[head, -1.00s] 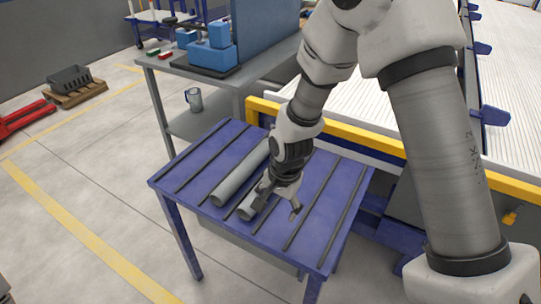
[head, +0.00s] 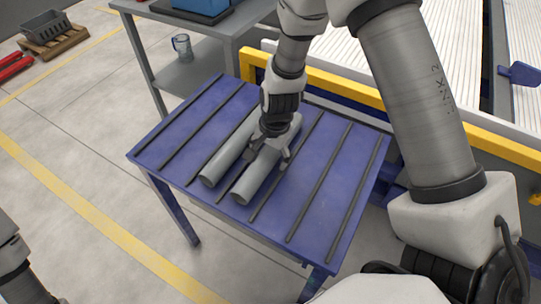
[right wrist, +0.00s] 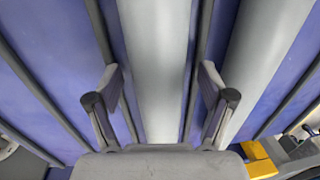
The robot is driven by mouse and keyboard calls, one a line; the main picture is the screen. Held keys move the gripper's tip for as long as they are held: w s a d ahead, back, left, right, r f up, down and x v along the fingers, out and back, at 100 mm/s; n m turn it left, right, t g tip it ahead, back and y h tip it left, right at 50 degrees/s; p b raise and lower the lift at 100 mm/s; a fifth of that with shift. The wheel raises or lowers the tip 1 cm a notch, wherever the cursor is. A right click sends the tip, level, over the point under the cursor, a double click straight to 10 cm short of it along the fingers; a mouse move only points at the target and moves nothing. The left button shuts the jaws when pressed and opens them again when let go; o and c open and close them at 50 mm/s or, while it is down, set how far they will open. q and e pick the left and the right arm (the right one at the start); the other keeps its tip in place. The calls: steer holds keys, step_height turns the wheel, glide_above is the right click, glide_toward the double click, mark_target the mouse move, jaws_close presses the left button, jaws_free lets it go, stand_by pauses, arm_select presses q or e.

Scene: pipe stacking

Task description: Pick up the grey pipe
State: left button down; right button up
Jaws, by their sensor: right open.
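Two grey pipes lie side by side on a blue slatted table (head: 330,200): the left pipe (head: 222,162) and the right pipe (head: 254,178). My right gripper (head: 268,157) points down over the right pipe, open, with one finger on each side of it. In the right wrist view, this pipe (right wrist: 157,60) runs between the two spread fingers of the gripper (right wrist: 158,95), with gaps on both sides. The other pipe (right wrist: 262,65) lies outside the fingers, to the right there. The far part of the right pipe is partly hidden by my gripper. My left gripper is out of view.
A yellow rail (head: 345,88) and a white ribbed conveyor bed (head: 455,90) stand behind the table. Dark raised strips cross the tabletop. Its right part is free.

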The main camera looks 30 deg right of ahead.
steer(key=shift+s+r, duration=0.15)
steer(key=shift+r, duration=0.05)
steer(key=shift+c, duration=0.7)
steer(key=c, duration=1.2)
steer(key=shift+c, duration=0.2)
